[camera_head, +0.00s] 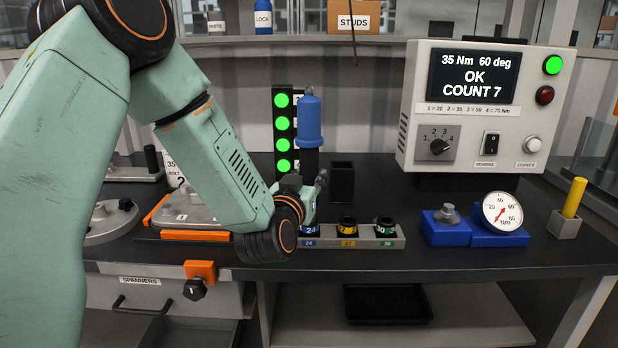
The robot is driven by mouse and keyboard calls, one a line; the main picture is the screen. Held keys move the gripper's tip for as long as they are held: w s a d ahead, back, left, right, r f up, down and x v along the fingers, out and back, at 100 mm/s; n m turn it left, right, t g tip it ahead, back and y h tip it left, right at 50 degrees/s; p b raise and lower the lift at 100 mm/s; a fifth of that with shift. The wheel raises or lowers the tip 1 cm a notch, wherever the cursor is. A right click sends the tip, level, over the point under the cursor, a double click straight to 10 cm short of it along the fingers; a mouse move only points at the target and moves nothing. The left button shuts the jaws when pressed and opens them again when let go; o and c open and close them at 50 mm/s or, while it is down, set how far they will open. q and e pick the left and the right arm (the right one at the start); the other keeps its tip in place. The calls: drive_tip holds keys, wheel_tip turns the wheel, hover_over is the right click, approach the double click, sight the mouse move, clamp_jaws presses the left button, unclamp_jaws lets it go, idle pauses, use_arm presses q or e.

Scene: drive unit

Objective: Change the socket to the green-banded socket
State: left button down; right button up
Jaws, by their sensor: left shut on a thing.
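A grey socket rack (270,241) on the bench holds a blue-banded socket (310,230) marked 24, a yellow-banded socket (347,225) marked 27 and a green-banded socket (385,226) marked 30. The blue power tool (310,122) stands upright above the rack's left end. My left gripper (318,186) is at the tool's lower end, just above the blue-banded socket, and is shut on the tool. The gripper hides the tool's lower end, so I cannot tell whether it touches that socket. My right gripper is not in view.
The controller (475,110) reads 35 Nm 60 deg, OK, COUNT 7. Several green lamps (282,122) glow behind the tool. A black open holder (341,182) stands behind the rack. A dial gauge (502,212) and blue blocks (445,230) stand right of the rack.

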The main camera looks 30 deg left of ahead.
sight(306, 161)
use_arm(q)
drive_tip(key=shift+s+f, duration=0.15)
drive_tip(key=shift+f, duration=0.1)
idle(0.8)
drive_tip(key=shift+r, duration=0.1)
drive_tip(key=shift+r+p, duration=0.5)
drive_tip(key=shift+p, duration=0.2)
drive_tip(key=shift+r+p, duration=1.6)
drive_tip(key=shift+r, duration=0.3)
